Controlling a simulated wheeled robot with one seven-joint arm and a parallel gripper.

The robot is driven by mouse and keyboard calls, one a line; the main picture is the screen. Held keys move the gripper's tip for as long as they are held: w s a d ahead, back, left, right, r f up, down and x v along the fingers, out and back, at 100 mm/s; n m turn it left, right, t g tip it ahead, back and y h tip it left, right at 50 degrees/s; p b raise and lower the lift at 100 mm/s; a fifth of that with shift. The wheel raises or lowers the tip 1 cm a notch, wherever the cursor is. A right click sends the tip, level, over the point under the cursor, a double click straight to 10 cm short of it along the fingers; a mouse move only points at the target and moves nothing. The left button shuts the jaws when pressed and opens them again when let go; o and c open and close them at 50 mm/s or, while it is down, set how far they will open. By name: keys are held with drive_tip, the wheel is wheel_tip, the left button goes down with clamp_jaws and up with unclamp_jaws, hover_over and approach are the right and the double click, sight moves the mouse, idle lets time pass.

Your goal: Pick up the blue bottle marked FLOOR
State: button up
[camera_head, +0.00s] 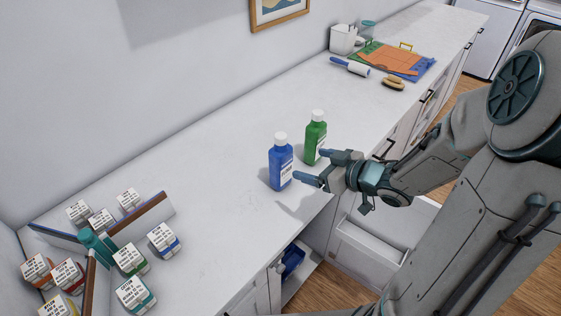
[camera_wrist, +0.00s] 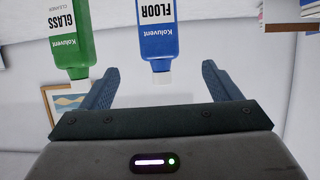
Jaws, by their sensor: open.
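The blue bottle (camera_head: 280,165) with a white cap and a white label stands upright on the white counter. In the wrist view the blue bottle (camera_wrist: 157,30) is upside down, its label reads FLOOR, and it lies between the lines of my fingers. A green bottle (camera_head: 315,138) stands just behind and right of it; in the wrist view the green bottle (camera_wrist: 68,35) reads GLASS and is near the other finger's line. My gripper (camera_head: 308,165) is open and empty at the bottles' right side, with its fingers pointing toward them. Whether a finger touches a bottle cannot be told.
The counter (camera_head: 222,200) is clear around the bottles. Several small labelled cartons (camera_head: 132,258) and low dividers (camera_head: 145,222) stand at the near left. A lint roller (camera_head: 350,67), a brush (camera_head: 393,83) and folded cloths (camera_head: 388,60) lie farther back. An open drawer (camera_head: 370,243) is below the counter.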

sight(287, 158)
drive_tip(key=x, duration=1.3)
drive_tip(key=shift+s+f+b, duration=0.1)
drive_tip(key=shift+f+b, duration=0.05)
drive_tip(key=shift+b, duration=0.2)
drive_tip(key=shift+d, duration=0.1)
drive_tip(key=c, duration=1.4)
